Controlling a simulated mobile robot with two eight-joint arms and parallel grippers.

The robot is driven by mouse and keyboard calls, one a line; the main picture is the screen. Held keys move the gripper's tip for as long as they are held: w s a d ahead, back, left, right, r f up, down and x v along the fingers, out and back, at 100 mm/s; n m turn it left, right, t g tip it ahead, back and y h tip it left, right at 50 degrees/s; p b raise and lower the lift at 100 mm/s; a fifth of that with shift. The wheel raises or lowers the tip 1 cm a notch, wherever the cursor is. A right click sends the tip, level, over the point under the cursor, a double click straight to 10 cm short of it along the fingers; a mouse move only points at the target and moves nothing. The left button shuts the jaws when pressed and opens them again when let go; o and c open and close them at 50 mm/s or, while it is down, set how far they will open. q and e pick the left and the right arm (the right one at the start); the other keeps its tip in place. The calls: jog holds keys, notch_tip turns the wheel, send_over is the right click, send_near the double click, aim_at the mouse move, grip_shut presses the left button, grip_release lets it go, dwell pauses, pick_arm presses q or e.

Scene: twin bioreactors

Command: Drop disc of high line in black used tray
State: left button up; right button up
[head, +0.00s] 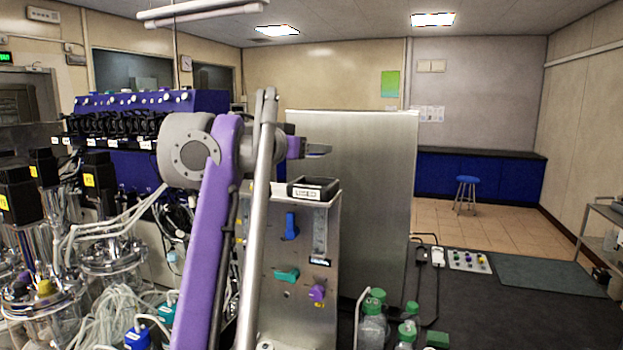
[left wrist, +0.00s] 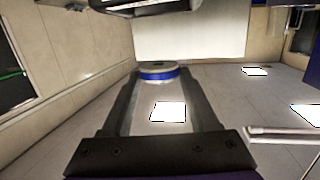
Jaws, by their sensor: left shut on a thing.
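My left gripper (head: 318,150) is above the black tray (head: 328,190), which has a white label and sits on top of the steel panel. In the left wrist view the gripper (left wrist: 160,80) is shut on a small round disc (left wrist: 158,73) with a blue band and a pale face, held at the fingertips. A dark object, probably the tray, shows at the top edge of that view. The disc cannot be made out in the head view. The tray's inside is hidden. My right gripper is not in view.
The steel panel (head: 265,290) carries blue, green and purple valve knobs. A tall metal partition (head: 375,200) stands right behind it. Glass bioreactor vessels (head: 115,265) and tubing crowd the left. Green-capped bottles (head: 373,325) stand at the panel's lower right.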

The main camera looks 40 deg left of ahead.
aim_at(310, 177)
pick_arm(q)
jog(key=shift+s+f, duration=0.15)
jog(key=shift+f, duration=0.8)
jog(key=f, duration=0.3)
jog(key=shift+w+f+b, duration=0.25)
jog(key=shift+w+b, duration=0.1)
jog(key=shift+s, duration=0.2)
jog(key=shift+w+a+f, duration=0.1)
jog(key=shift+w+f, duration=0.1)
jog(key=shift+f, duration=0.1)
jog(key=shift+s+f+b, duration=0.15)
jog(key=shift+f+b, duration=0.2)
jog(key=shift+b, duration=0.05)
jog(key=o, duration=1.3)
jog(key=shift+r, duration=0.25)
jog(key=shift+r+p, duration=0.5)
jog(key=shift+r, duration=0.05)
jog(key=v, duration=0.6)
jog(key=b+v, duration=0.1)
jog(key=v, duration=0.5)
jog(key=shift+f, duration=0.25)
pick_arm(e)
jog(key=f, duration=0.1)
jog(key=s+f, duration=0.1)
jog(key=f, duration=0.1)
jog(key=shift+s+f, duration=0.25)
